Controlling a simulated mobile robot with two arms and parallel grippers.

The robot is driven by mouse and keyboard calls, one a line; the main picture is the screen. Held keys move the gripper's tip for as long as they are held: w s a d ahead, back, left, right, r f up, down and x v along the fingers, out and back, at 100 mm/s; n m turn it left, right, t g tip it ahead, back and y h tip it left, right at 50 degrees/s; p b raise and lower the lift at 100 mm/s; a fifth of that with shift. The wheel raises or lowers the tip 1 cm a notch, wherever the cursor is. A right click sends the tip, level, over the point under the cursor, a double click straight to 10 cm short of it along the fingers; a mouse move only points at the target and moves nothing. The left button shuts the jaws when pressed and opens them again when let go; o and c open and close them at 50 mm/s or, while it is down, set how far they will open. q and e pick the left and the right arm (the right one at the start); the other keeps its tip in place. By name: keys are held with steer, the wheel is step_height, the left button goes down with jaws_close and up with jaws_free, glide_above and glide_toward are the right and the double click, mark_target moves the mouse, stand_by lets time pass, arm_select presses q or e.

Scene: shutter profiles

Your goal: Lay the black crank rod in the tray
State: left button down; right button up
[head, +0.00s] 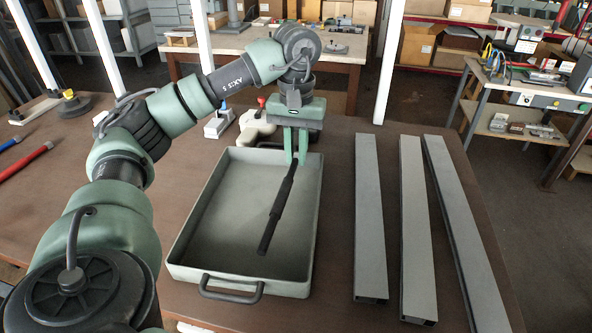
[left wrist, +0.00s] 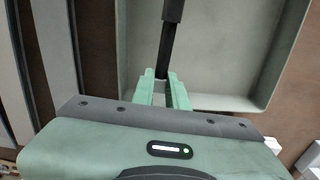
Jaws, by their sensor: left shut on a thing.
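The black crank rod (head: 277,211) is a dark bar with a thicker grip section. My left gripper (head: 296,160) is shut on its far, upper end, near the tray's far right corner. The rod slants from the fingers toward the near side, over the inside of the grey-green tray (head: 196,218). I cannot tell whether its low end touches the tray floor. In the left wrist view the rod (left wrist: 167,45) runs out from between the green fingers (left wrist: 162,88), with the tray (left wrist: 262,104) beyond. My right gripper is not in view.
Three long grey shutter profiles (head: 369,210) (head: 415,225) (head: 462,220) lie right of the tray on the brown table (head: 337,240). The tray has a black handle (head: 231,296) at its near side. A white and black device (head: 255,124) stands behind it. Red and blue rods (head: 25,160) lie far left.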

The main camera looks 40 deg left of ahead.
mark_target(296, 180)
arm_select(q)
step_height(296, 180, down, 5)
steer(key=shift+r+p, duration=0.2)
steer(key=shift+p, duration=0.2)
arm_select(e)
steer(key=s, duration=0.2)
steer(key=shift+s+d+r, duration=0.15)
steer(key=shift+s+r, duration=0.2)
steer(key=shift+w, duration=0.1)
arm_select(q)
steer(key=shift+f, duration=0.2)
steer(key=c, duration=1.5)
jaws_free()
steer(key=shift+o, duration=0.5)
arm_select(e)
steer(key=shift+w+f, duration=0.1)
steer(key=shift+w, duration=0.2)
arm_select(q)
steer(key=shift+r, duration=0.15)
